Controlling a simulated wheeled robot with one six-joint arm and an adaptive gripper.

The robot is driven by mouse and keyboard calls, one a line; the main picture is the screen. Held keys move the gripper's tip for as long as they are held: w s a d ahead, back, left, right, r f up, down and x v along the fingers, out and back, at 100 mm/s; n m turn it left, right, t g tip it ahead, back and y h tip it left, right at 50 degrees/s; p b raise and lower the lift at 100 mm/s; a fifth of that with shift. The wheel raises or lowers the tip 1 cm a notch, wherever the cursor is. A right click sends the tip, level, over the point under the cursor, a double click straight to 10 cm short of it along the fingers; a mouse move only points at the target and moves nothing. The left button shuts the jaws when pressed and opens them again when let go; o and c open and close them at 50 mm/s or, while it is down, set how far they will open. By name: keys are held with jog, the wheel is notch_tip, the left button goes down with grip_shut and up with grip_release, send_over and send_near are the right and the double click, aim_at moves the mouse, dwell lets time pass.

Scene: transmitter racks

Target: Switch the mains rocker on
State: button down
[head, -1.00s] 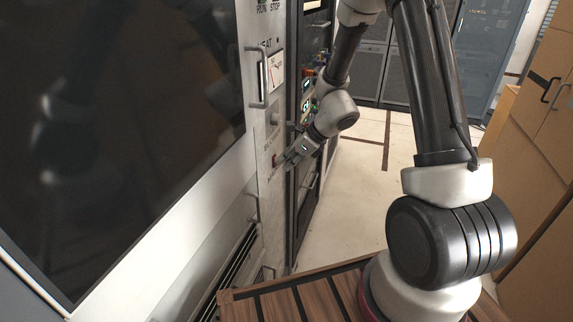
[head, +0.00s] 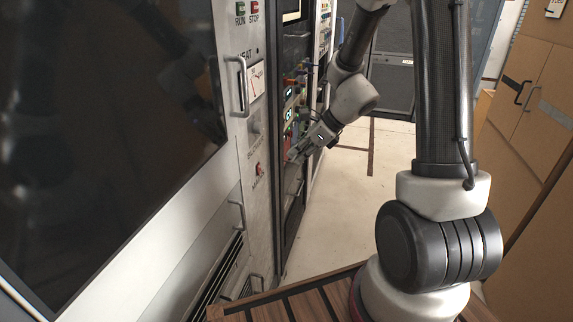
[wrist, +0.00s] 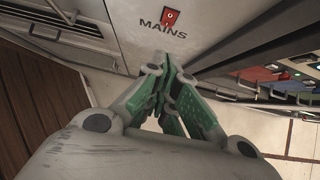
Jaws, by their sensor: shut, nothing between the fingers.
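The mains rocker (head: 259,169) is a small red switch low on the pale narrow panel, above the label MAINS. In the wrist view the rocker (wrist: 171,18) is at the top, red with a small pale mark, in a dark surround. I cannot tell which way it is tipped. My gripper (head: 291,156) is to the right of the rocker in the head view, apart from it. In the wrist view my gripper (wrist: 169,60) has its green-padded fingers together and empty, just below the MAINS lettering. Nothing hides the rocker.
Above the rocker are a knob (head: 255,128), a meter (head: 256,83), a metal handle (head: 238,86) and RUN and STOP buttons (head: 254,8). A dark rack (head: 293,60) with coloured controls stands right of the panel. Open floor (head: 345,180) lies beyond, with cabinets (head: 545,110) at right.

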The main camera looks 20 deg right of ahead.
jog(key=shift+v, duration=1)
jog(key=shift+s+d+f, duration=0.1)
jog(key=shift+d+f, duration=0.1)
jog(key=shift+f, duration=0.45)
